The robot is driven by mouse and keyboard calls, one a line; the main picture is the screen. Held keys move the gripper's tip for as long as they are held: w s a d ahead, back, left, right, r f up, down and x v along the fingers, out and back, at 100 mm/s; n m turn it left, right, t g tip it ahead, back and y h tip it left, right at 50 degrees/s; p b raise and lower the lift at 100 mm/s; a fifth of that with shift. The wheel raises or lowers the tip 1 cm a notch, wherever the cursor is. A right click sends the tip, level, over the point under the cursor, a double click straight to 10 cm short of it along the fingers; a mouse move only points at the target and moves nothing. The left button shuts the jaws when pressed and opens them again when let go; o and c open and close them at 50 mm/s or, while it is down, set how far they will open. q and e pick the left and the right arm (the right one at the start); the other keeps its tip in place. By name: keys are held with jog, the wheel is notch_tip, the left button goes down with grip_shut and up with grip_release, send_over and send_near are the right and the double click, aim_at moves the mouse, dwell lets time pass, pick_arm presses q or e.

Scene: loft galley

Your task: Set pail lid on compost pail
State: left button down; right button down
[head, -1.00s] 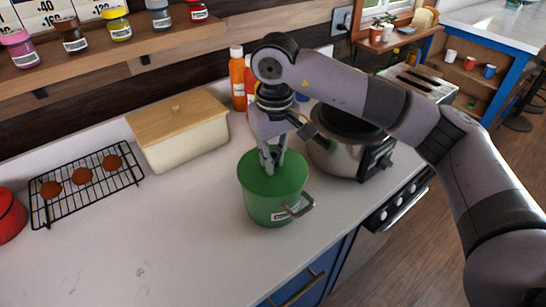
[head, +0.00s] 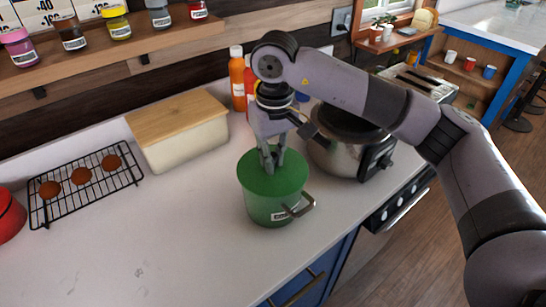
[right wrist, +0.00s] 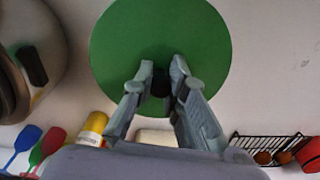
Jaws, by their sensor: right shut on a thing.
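The green compost pail (head: 265,209) stands on the white counter, with a metal handle at its right side and a small label low on its front. The round green pail lid (head: 262,183) lies flat over the pail's mouth, lined up with the rim; I cannot tell whether a thin gap is left. My right gripper (head: 271,166) points down over the lid's middle. In the right wrist view the gripper (right wrist: 161,84) is shut on the lid's dark knob, with the green lid (right wrist: 160,35) spread out around it. My left gripper is not in view.
A steel cooker (head: 334,152) stands close to the right of the pail. A cream bin with a wooden top (head: 180,115) and a black rack (head: 105,187) with several brown rounds are to the left. Bottles (head: 237,80) stand behind. The front left counter is clear.

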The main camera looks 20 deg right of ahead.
jog(key=shift+f, duration=0.1)
jog(key=c, duration=1.5)
grip_release()
jog(key=shift+o, duration=0.3)
jog(key=o, duration=0.4)
jog(key=shift+r+p, duration=1.6)
jog(key=shift+r, duration=1.95)
